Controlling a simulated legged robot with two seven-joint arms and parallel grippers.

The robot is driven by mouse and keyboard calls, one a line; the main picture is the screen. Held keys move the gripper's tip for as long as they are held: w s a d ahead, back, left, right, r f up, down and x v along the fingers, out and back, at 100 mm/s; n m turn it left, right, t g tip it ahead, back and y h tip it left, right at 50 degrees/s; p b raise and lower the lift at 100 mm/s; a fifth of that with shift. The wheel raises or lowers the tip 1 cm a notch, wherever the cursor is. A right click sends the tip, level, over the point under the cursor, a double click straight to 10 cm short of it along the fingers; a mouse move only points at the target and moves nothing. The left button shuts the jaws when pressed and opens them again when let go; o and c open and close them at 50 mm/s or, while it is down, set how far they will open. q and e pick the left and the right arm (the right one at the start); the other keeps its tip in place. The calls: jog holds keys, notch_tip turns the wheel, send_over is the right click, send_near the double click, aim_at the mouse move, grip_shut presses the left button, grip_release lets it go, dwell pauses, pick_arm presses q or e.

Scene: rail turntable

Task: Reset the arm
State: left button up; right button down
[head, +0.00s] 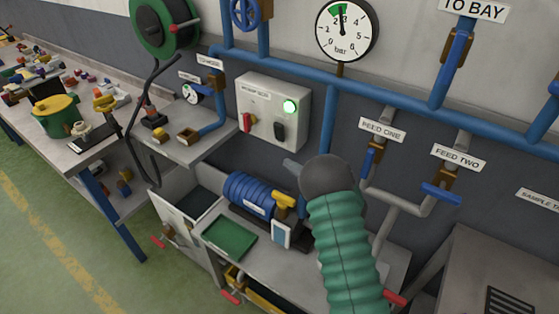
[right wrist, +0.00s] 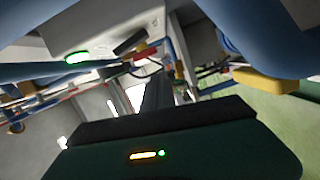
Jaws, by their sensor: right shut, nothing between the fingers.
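My right arm rises from the lower right of the head view in a green ribbed sleeve with a dark round wrist. The grey tip of my right gripper (head: 292,165) shows past the wrist, pointing up and left below the control box (head: 287,92). In the right wrist view my right gripper (right wrist: 158,92) is shut, with nothing between its dark fingers. The box has a lit green lamp (head: 290,107), a red switch (head: 246,122) and a black switch (head: 279,131). The gripper looks apart from the box. My left gripper is not in view.
Blue pipes (head: 400,95) and a pressure gauge (head: 346,30) are on the wall. A blue motor (head: 249,194) and green tray (head: 229,238) are on the bench left of my arm. Feed valves (head: 441,193) are at right. A cluttered table (head: 85,150) stands far left.

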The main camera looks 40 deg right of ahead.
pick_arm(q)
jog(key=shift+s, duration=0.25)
pick_arm(e)
jog(key=s+a+f+m+g+h, duration=0.1)
jog(key=s+a+f+m+g, duration=0.1)
jog(key=s+a+m+g, duration=0.5)
jog(key=s+a+f+m+g+h, duration=0.1)
jog(key=s+a+f+m+g, duration=0.2)
jog(key=s+a+m+g, duration=0.4)
jog(key=s+a+m, duration=0.4)
jog(key=s+a, duration=0.5)
jog(key=s, duration=0.2)
jog(key=shift+a+g+h, duration=0.15)
jog(key=shift+g+h, duration=0.15)
jog(key=shift+h, duration=0.1)
